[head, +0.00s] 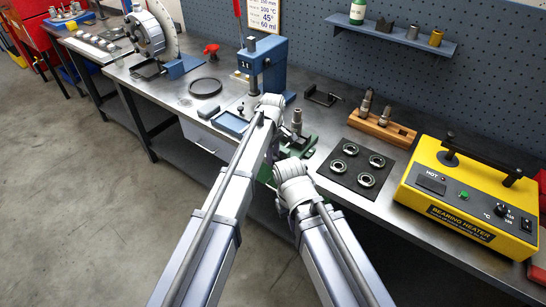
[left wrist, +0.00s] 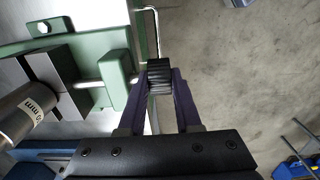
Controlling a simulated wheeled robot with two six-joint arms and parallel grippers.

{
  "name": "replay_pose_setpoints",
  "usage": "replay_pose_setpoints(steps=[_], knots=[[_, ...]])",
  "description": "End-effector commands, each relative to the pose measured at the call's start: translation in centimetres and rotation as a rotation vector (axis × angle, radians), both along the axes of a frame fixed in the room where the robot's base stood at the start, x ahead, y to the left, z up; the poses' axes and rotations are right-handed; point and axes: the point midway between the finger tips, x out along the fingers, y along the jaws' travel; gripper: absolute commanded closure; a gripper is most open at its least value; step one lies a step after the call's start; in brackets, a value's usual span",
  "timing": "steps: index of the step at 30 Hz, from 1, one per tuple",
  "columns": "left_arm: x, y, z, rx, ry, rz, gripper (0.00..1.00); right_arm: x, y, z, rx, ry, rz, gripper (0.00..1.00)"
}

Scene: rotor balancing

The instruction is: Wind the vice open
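The green vice (head: 300,147) stands at the bench's front edge, partly hidden behind my arms in the head view. In the left wrist view the vice (left wrist: 118,80) shows its dark jaws (left wrist: 50,62) and a pale screw (left wrist: 90,84). A steel cylinder with a "mm" label (left wrist: 28,112) is at the jaws. A black ribbed knob (left wrist: 160,78) is at the vice's outer end. My left gripper (left wrist: 160,88) has its two dark fingers on either side of the knob, seemingly touching it. The head view hides these fingers. My right gripper's fingers are not visible.
A yellow bearing heater (head: 470,195) and a dark mat (head: 345,185) with several bearings lie to the right. A blue press (head: 268,65) stands behind the vice. A blue tray (head: 231,122) lies left of it. Open floor (head: 90,210) lies before the bench.

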Motion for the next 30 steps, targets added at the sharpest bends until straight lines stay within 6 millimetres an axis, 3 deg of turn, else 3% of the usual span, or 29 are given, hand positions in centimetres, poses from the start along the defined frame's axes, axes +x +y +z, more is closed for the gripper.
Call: replay_pose_setpoints(steps=[5, 17, 30], knots=[[0.0, 0.0, 0.0, 0.000, 0.000, 0.000, 1.00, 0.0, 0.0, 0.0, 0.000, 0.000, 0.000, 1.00], [0.1, 0.1, -0.1, -0.015, 0.011, 0.001, 1.00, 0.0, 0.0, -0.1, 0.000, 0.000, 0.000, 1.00], [0.6, 0.6, -0.5, -0.236, 0.172, 0.001, 1.00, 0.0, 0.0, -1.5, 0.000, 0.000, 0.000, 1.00]])
